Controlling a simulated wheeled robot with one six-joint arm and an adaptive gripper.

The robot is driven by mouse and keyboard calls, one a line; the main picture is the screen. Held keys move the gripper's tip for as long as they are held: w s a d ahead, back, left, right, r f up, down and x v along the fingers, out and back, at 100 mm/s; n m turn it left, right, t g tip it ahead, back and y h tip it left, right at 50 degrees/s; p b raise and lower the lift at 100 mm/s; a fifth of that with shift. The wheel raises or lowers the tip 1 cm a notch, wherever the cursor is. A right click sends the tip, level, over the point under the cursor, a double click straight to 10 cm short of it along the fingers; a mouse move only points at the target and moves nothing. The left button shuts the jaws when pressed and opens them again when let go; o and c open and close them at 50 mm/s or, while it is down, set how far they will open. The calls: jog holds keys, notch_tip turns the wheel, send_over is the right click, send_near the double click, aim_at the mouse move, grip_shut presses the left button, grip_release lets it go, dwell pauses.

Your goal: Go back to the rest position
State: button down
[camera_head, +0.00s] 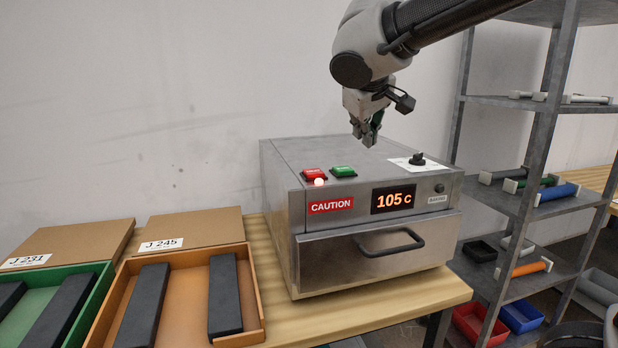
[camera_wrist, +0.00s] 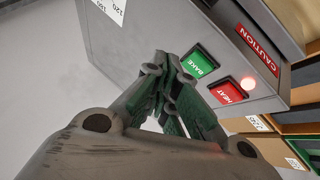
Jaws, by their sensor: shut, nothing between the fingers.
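My gripper (camera_head: 368,136) is shut and empty, pointing down just above the top of the metal plate processor (camera_head: 285,160). In the wrist view my gripper (camera_wrist: 165,75) shows its fingertips together near the green BAKE button (camera_wrist: 200,62). The red HEAT button (camera_wrist: 228,93) is beside it, with a lit white-red lamp (camera_wrist: 248,83) nearby. The head view also shows the red button (camera_head: 314,173) and green button (camera_head: 344,171). The display (camera_head: 393,199) reads 105 C. The drawer with its dark handle (camera_head: 392,243) is closed. A black knob (camera_head: 417,159) sits on the top right.
An orange box (camera_head: 257,300) labelled J 245 and a green box (camera_head: 98,290) labelled J 231 hold dark bars at left. A metal shelf rack (camera_head: 535,130) with several cylindrical parts stands at right. The wall behind the processor is bare.

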jog(key=s+d+f+m+g, duration=0.1)
jog(key=s+d+f, duration=0.15)
jog(key=d, duration=0.45)
jog(key=s+d+f+m+g, duration=0.1)
jog(key=s+d+m, duration=0.1)
jog(key=s+d, duration=0.35)
jog(key=s+d+f+m, duration=0.2)
jog(key=s+d+f, duration=0.2)
jog(key=s+d, duration=0.2)
jog(key=s+d+f+m+g+y, duration=0.1)
jog(key=s+d+f, duration=0.3)
jog(key=s, duration=0.5)
jog(key=shift+d+f+m+g, duration=0.3)
jog(key=shift+d+m, duration=0.1)
jog(key=shift+d, duration=0.55)
